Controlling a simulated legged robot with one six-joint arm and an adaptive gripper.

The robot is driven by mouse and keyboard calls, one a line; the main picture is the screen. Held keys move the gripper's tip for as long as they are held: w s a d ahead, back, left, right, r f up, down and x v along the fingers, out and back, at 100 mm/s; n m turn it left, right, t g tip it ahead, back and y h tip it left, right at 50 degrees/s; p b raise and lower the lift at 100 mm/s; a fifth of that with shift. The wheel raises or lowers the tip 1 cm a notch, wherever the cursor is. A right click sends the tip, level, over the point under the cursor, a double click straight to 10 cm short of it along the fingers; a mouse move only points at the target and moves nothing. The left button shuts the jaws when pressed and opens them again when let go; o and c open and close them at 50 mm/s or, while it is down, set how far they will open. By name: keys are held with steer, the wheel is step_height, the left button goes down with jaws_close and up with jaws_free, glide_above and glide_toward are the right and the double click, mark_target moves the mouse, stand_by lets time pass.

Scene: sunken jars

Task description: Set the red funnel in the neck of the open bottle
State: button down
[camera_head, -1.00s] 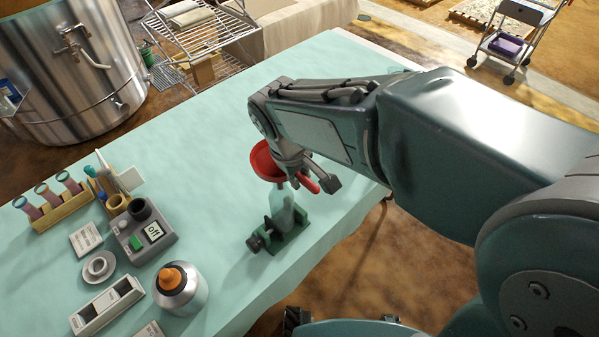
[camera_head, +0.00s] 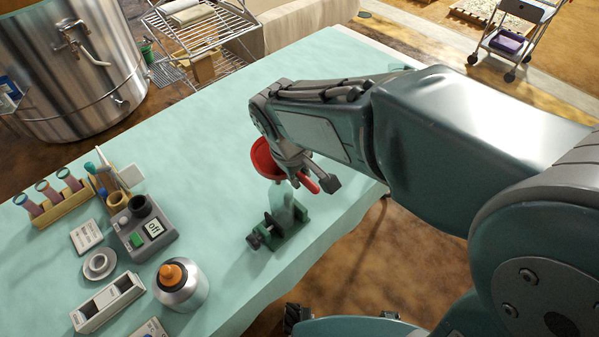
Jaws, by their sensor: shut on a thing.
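The red funnel (camera_head: 264,161) is held up by my gripper (camera_head: 305,178), which is shut on it at its right side; a red handle-like part shows past the fingers. The funnel's bowl is above and slightly left of the bottle's top. My gripper partly covers the funnel, and I cannot tell whether its spout is in the neck or apart from it.
The tabletop behind the funnel is clear.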

steer(key=shift+f, duration=0.1)
stand_by(0.3)
steer(key=c, duration=0.5)
jaws_free()
steer(key=shift+a, duration=0.1)
steer(key=r, duration=0.4)
steer(key=s+a+r, duration=0.1)
steer(key=r, duration=0.6)
steer(key=shift+s+a+r, duration=0.3)
steer(key=shift+a+r, duration=0.05)
steer(key=s+d+m+t, duration=0.1)
steer(key=s+d+m, duration=0.1)
steer(key=d, duration=0.5)
steer(key=s+d+f+m+t+y, duration=0.1)
steer(key=s+d+m, duration=0.2)
steer(key=d, duration=0.4)
steer(key=s+d+f+m+t, duration=0.1)
steer(key=s+d+m+t, duration=0.1)
steer(key=d+m, duration=0.3)
steer(key=shift+s+d+f+y, duration=0.15)
steer(key=shift+s+d, duration=0.2)
steer(key=shift+d, duration=0.1)
steer(key=shift+s+d+f+y, duration=0.15)
steer(key=shift+s+d, duration=0.15)
steer(key=shift+d, duration=0.15)
